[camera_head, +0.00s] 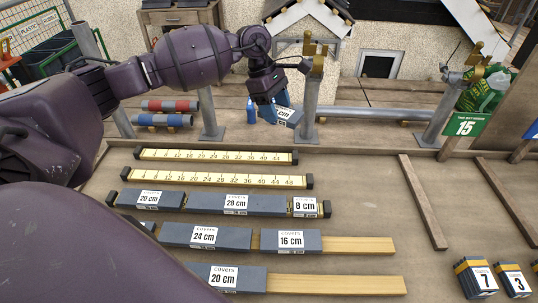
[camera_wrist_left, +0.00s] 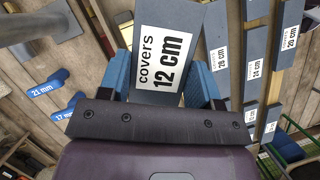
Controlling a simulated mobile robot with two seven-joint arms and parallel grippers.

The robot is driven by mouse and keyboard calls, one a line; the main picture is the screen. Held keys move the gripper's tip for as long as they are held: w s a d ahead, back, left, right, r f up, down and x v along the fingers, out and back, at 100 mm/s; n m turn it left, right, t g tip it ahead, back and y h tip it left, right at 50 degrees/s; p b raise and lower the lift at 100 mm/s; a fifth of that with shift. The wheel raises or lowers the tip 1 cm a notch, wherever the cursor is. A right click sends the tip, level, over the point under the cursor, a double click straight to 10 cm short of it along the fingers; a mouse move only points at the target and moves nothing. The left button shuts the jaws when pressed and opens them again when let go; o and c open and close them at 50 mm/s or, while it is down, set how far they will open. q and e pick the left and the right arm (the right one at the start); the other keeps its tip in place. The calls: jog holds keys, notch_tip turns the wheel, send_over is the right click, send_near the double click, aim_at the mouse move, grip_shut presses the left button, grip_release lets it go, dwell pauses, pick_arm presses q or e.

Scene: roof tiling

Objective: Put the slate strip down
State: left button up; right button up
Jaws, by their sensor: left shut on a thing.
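My left gripper (camera_head: 277,107) is shut on a grey slate strip (camera_head: 289,115) and holds it in the air beyond the yellow ruler rails. In the left wrist view the strip's label (camera_wrist_left: 163,58) reads "covers 12 cm", and the strip sits between my blue fingers (camera_wrist_left: 160,85). Other slate strips lie in rows on the table: 20 cm (camera_head: 130,198), 28 cm (camera_head: 262,205) and 8 cm (camera_head: 304,207) in one row, 24 cm (camera_head: 178,234) and 16 cm (camera_head: 270,241) in another, and 20 cm (camera_head: 252,278) nearest. My right gripper is not in view.
Two ruler rails (camera_head: 215,156) lie behind the slate rows. Grey posts (camera_head: 311,90) and a horizontal pipe (camera_head: 380,113) stand at the back. Green sign 15 (camera_head: 466,128) is at the right. Small blocks marked 7 (camera_head: 474,280) and 3 (camera_head: 512,282) sit front right. Bare table lies around (camera_head: 360,185).

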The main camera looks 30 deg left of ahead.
pick_arm(q)
jog(key=w+a+r+n+t, duration=0.2)
jog(key=a+r+n, duration=0.1)
jog(key=a+n, duration=0.1)
jog(key=shift+n+y, duration=0.3)
jog(key=shift+n, duration=0.4)
jog(key=shift+w+a+f, duration=0.1)
jog(key=shift+a+f, duration=0.1)
jog(key=shift+f, duration=3.05)
jog(key=shift+w+a+f, duration=0.1)
jog(key=shift+a+f, duration=0.05)
jog(key=shift+f, duration=3.1)
jog(key=shift+w+a+f, duration=0.1)
jog(key=shift+a+f, duration=0.1)
jog(key=shift+f, duration=3.05)
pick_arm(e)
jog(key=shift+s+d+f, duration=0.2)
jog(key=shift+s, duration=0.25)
pick_arm(q)
jog(key=shift+f, duration=0.4)
jog(key=shift+f+b, duration=0.2)
jog(key=shift+b, duration=0.2)
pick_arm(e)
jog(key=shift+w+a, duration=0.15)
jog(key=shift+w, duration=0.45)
